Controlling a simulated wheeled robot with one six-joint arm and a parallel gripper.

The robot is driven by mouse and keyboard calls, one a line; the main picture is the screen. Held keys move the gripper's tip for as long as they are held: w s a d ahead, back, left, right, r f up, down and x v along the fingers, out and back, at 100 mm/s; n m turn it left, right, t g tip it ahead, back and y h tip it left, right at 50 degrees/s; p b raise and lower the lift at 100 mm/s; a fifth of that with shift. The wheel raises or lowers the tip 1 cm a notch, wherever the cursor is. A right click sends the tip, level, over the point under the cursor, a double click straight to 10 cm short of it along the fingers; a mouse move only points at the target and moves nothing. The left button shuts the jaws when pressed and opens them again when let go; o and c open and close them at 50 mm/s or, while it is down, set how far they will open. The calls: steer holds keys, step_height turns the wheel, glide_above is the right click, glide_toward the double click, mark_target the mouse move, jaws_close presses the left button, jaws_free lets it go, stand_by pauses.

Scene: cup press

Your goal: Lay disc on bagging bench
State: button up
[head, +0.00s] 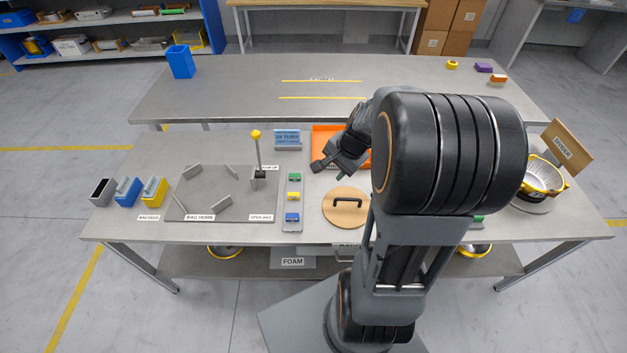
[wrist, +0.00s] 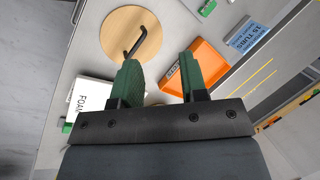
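The round wooden disc (head: 335,212) with a black bar handle lies flat on the near grey bench (head: 110,224), near its front middle. It shows at the upper left of the wrist view (wrist: 112,22). This bench carries a grey plate (head: 225,190) marked "BAG HORN" with several upright vanes. My gripper (head: 328,168) is above the bench, just behind the disc in the head view. In the wrist view my gripper (wrist: 160,65) has its two green fingers wide apart with nothing between them. The disc is outside the fingers, beyond the left fingertip.
An orange tray (head: 325,133) is behind my gripper. Small coloured blocks (head: 293,196) stand left of the disc. A yellow-knobbed post (head: 257,150) rises from the horn plate. A yellow-rimmed bowl (head: 548,177) is at the right. The far bench (head: 230,100) is mostly clear.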

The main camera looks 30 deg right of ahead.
steer(key=s+a+r+n+t+h, duration=0.1)
steer(key=s+a+r+n+h, duration=0.1)
steer(key=s+a+r+n, duration=0.7)
steer(key=a+r+n, duration=0.1)
steer(key=a+n, duration=0.1)
steer(key=n, duration=0.2)
steer(key=shift+a, duration=0.25)
steer(key=shift+d+r, duration=0.1)
